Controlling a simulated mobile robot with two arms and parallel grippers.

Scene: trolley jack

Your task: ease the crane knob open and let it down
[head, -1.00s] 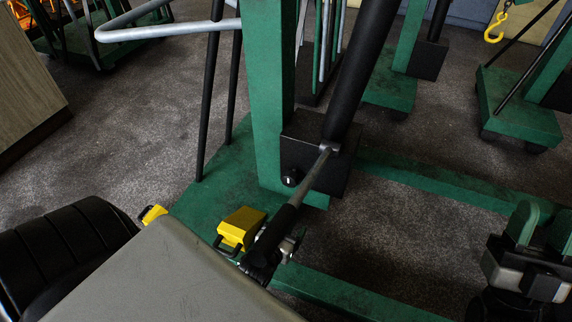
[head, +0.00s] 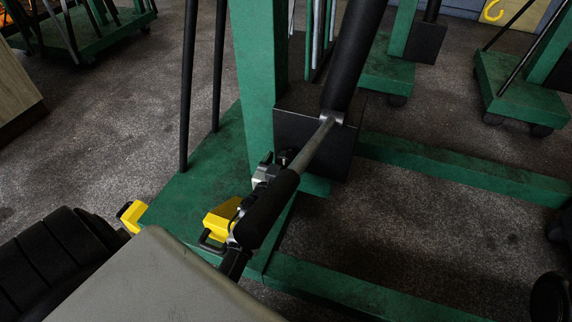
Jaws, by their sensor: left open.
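The crane has a green post (head: 257,75) on a green base, with a black block (head: 320,140) at the foot of its black ram (head: 352,55). The small dark knob (head: 287,157) sits low on the block's near-left side, partly covered. My left gripper (head: 268,167) is open, with its grey jaws right beside the knob. I cannot tell whether the knob lies between the jaws or touches them. The pump lever's black grip (head: 267,210) crosses in front and hides part of my gripper and wrist. My right gripper is not in view.
Yellow blocks (head: 222,216) sit on the green base near my left arm. The lever's grey rod (head: 315,145) slants up to the ram. Green legs (head: 460,165) run along the floor to the right. Other green cranes (head: 515,92) stand behind. Grey floor is open at left.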

